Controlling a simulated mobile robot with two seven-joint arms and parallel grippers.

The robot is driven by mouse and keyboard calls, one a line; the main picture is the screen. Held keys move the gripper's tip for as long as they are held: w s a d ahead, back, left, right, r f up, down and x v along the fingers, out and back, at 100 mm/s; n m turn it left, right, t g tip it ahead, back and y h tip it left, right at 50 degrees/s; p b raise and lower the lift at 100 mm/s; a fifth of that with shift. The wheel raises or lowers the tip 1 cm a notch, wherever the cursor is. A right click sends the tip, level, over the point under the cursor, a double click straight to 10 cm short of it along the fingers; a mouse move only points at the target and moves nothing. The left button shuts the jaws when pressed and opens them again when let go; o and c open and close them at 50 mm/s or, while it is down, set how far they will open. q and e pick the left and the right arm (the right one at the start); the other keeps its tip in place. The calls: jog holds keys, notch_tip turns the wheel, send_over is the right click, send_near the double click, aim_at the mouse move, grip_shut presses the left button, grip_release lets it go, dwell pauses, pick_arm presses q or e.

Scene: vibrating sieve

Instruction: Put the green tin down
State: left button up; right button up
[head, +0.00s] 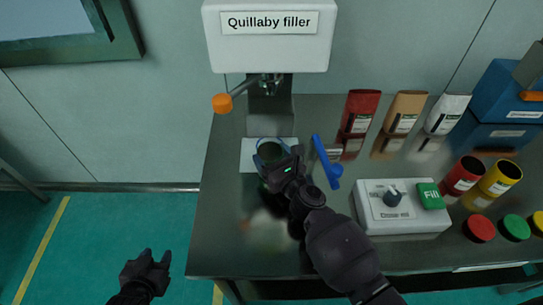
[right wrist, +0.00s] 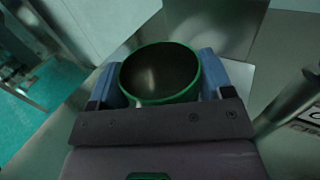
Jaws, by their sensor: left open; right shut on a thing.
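The green tin (right wrist: 160,75) is an open, round tin with a green rim, seen from above in the right wrist view. Its inside looks dark and empty. My right gripper (right wrist: 160,85) is shut on it, with one blue finger on each side. In the head view my right gripper (head: 272,155) holds the tin over the white plate (head: 249,147) under the filler's spout; I cannot tell if the tin touches the plate. My left gripper (head: 147,268) is open and empty over the floor, left of the bench.
The Quillaby filler (head: 267,50) with its orange-knobbed lever (head: 222,103) stands above the tin. A blue-handled thing (head: 327,163) is close to the right. A control box (head: 402,210) with a green Fill button, pouches (head: 361,112), red and yellow tins (head: 462,175) and lids (head: 480,228) stand further right.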

jog(key=shift+f, duration=0.2)
jog(key=o, duration=0.9)
jog(key=shift+o, duration=0.2)
jog(key=shift+r, duration=0.1)
jog(key=shift+r, duration=0.2)
jog(key=v, duration=1)
jog(key=shift+s+d+f, duration=0.15)
jog(key=shift+s+d, duration=0.05)
jog(key=shift+s, duration=0.1)
jog(key=shift+s+d, duration=0.3)
jog(key=shift+s, duration=0.25)
